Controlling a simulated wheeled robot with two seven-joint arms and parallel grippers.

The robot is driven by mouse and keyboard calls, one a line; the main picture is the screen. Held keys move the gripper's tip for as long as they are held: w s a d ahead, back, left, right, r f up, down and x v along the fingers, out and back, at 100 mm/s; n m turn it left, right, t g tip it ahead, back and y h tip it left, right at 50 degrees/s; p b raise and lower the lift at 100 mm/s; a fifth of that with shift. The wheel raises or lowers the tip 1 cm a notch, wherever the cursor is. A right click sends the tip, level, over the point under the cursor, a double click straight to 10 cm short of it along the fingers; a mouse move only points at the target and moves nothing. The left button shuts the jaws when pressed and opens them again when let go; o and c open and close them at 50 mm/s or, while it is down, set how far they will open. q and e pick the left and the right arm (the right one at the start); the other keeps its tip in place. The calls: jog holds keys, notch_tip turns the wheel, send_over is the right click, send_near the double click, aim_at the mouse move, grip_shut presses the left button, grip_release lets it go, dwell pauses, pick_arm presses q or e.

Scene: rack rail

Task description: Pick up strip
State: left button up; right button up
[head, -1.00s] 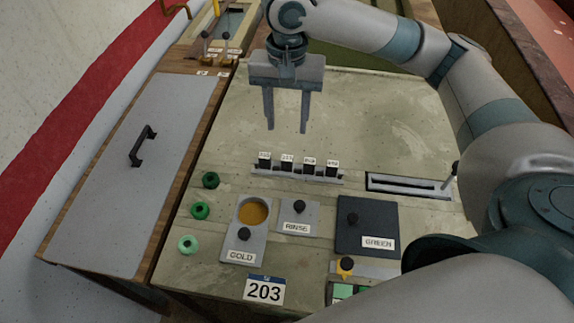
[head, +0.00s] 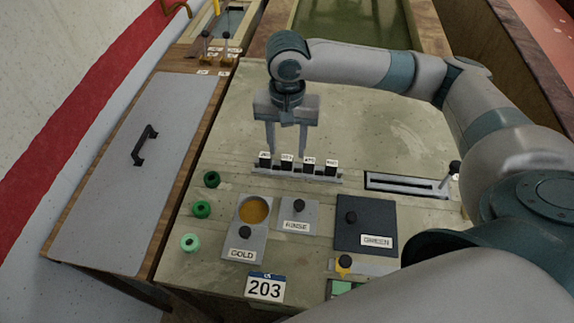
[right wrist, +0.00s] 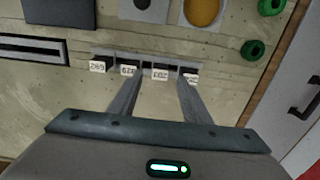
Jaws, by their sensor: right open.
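Several small dark strips with white number labels stand in a row in a low metal rack (head: 262,172). One is the second strip from the left (head: 287,163) in the head view. In the right wrist view its label (right wrist: 160,74), upside down, seems to read 203. My right gripper (head: 287,152) points down over the rack's left part, its jaws open and empty. In the right wrist view its fingers (right wrist: 160,80) reach to either side of that strip; whether they touch it I cannot tell. My left gripper is not in view.
In front of the rack are a gold cup plate (head: 235,245), a rinse plate (head: 299,217), a dark green-labelled plate (head: 365,225) and a 203 sign (head: 265,287). A slotted bar (head: 405,186) lies right. Green knobs (head: 202,209) stand left. The panel behind the rack is clear.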

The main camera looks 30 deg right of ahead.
aim_at(287, 157)
jog(key=shift+f+p, duration=0.55)
jog(key=shift+f, duration=2.3)
grip_shut()
